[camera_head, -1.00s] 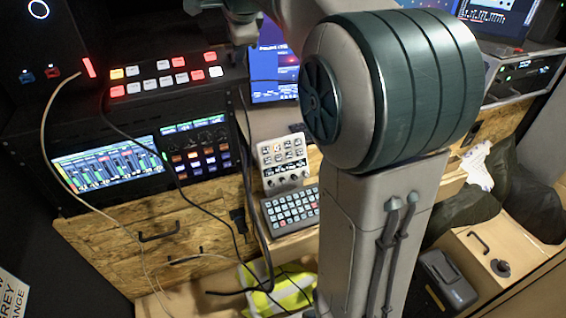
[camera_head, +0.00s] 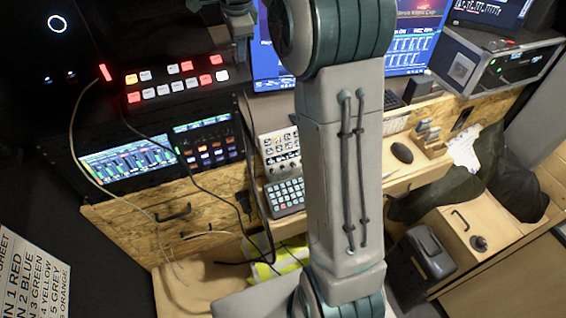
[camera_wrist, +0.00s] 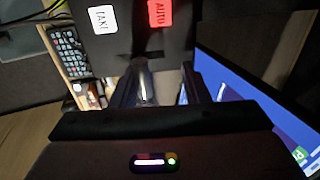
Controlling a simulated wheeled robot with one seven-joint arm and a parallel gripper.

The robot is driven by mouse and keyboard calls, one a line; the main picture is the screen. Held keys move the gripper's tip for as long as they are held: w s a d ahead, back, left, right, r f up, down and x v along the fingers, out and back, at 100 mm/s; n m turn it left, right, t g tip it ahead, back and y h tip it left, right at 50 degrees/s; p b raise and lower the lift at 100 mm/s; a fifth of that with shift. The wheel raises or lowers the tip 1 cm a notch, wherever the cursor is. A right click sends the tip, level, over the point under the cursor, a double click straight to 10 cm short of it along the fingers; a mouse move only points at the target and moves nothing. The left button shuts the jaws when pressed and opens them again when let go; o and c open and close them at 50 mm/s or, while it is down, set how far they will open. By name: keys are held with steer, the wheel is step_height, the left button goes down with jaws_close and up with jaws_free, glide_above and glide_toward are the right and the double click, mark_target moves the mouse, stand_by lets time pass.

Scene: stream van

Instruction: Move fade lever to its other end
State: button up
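The switcher panel (camera_head: 170,82) with rows of lit red and white buttons stands at the upper left in the head view. In the wrist view its black face shows close up, with a red AUTO button (camera_wrist: 160,14) and a white TAKE button (camera_wrist: 103,18). My gripper (camera_wrist: 162,88) is at the panel, its two dark fingers apart. A pale shiny strip shows beside the left finger; I cannot tell whether it is the fade lever or part of the finger. In the head view, my dark wrist is above the panel's right end. I cannot clearly make out the fade lever.
A monitor (camera_wrist: 245,110) is close to the right finger in the wrist view. In the head view, a mixer screen (camera_head: 128,160) sits below the panel, and a keypad (camera_head: 285,196) is on the desk. Loose cables hang in front of the wooden drawers.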

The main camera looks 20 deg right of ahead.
steer(key=g+p, duration=0.1)
steer(key=p, duration=0.2)
steer(key=shift+w+r, duration=0.25)
steer(key=shift+w, duration=0.05)
steer(key=shift+r+b, duration=0.25)
steer(key=shift+b, duration=0.25)
steer(key=b+v, duration=0.1)
steer(key=v, duration=1.2)
steer(key=s+a+f+n+b, duration=0.1)
steer(key=s+f+n+b, duration=1.1)
steer(key=s+f, duration=1.8)
steer(key=f+n, duration=0.1)
steer(key=n, duration=0.4)
steer(key=shift+s+f+t, duration=0.15)
steer(key=shift+s+t, duration=0.15)
steer(key=shift+a, duration=0.1)
steer(key=shift+c, duration=0.3)
